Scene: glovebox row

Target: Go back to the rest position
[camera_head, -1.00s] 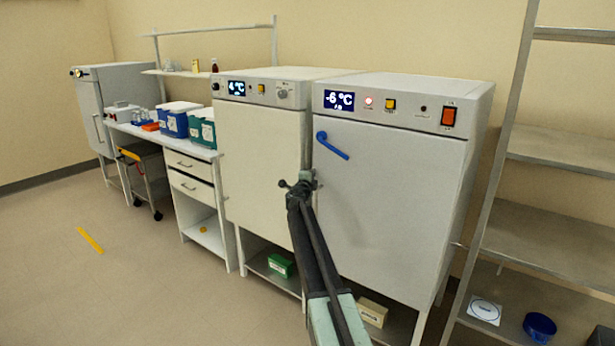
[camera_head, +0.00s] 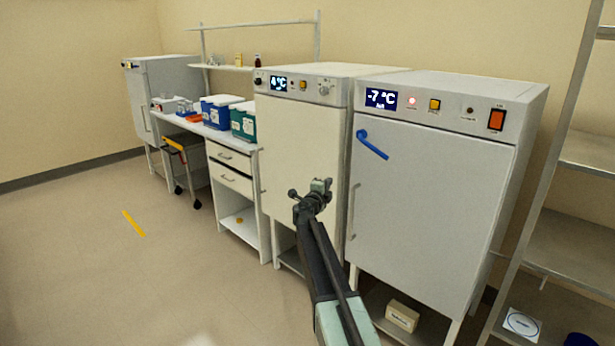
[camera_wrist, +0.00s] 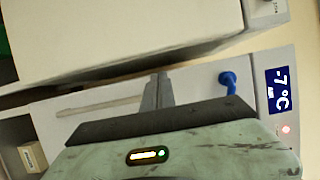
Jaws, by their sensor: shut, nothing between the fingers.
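The blue handle shows in the wrist view (camera_wrist: 228,82) too, apart from the fingers.
A bench with a drawer unit (camera_head: 230,170), blue and green boxes (camera_head: 221,112) and a cart (camera_head: 187,165) stands on the left. A metal shelf rack (camera_head: 575,245) is at the right. A cream box (camera_head: 402,316) sits under the right cabinet.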

